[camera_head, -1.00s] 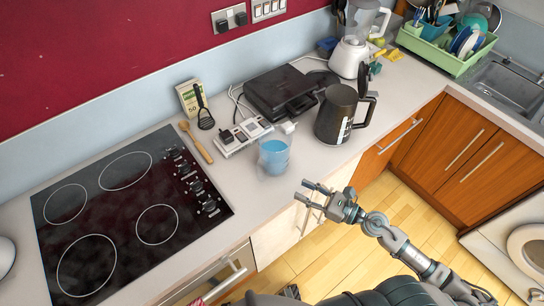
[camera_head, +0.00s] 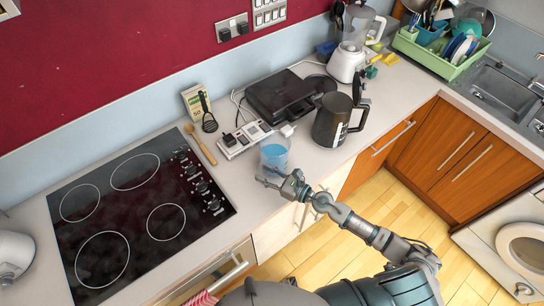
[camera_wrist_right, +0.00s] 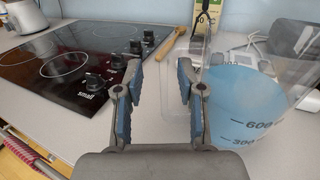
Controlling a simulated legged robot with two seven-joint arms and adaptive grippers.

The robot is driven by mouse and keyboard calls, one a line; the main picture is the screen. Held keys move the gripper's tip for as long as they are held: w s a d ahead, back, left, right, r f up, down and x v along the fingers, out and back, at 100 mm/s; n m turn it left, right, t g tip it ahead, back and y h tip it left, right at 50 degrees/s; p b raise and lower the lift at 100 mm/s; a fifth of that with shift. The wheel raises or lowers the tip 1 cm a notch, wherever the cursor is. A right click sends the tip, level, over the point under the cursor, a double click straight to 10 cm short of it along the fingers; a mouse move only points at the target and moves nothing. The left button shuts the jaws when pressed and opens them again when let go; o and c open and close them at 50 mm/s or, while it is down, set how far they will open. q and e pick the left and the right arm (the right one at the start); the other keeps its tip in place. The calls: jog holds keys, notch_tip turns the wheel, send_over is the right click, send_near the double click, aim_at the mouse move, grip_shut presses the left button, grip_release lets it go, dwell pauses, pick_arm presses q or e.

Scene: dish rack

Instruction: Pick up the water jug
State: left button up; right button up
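The water jug (camera_head: 274,155) is a clear measuring jug with blue water, standing upright near the counter's front edge. In the right wrist view the jug (camera_wrist_right: 245,105) fills the right side, with marks on its wall. My right gripper (camera_head: 265,178) is at the jug's near side, low and close to it. Its two fingers (camera_wrist_right: 160,75) are apart in the wrist view, with the jug's body just right of the right finger. A faint clear shape shows around the fingers; I cannot tell whether it is the handle between them. My left gripper is out of view.
A black kettle (camera_head: 331,122) stands right of the jug. Behind are a socket strip (camera_head: 245,138) and a black grill (camera_head: 282,94). A wooden spoon (camera_head: 201,146) and hob (camera_head: 130,220) lie left. A green dish rack (camera_head: 440,52) is far right.

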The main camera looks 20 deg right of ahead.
jog(key=shift+x, duration=0.8)
jog(key=shift+w+a+p, duration=0.2)
jog(key=shift+w+p, duration=0.1)
jog(key=shift+w, duration=0.2)
jog(key=shift+d, duration=0.35)
jog(key=c, duration=0.7)
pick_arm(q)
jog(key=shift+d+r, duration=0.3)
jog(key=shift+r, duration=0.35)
pick_arm(e)
grip_shut()
jog(key=shift+a, duration=0.3)
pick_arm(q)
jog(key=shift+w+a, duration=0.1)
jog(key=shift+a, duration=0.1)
pick_arm(e)
jog(key=shift+r, duration=0.1)
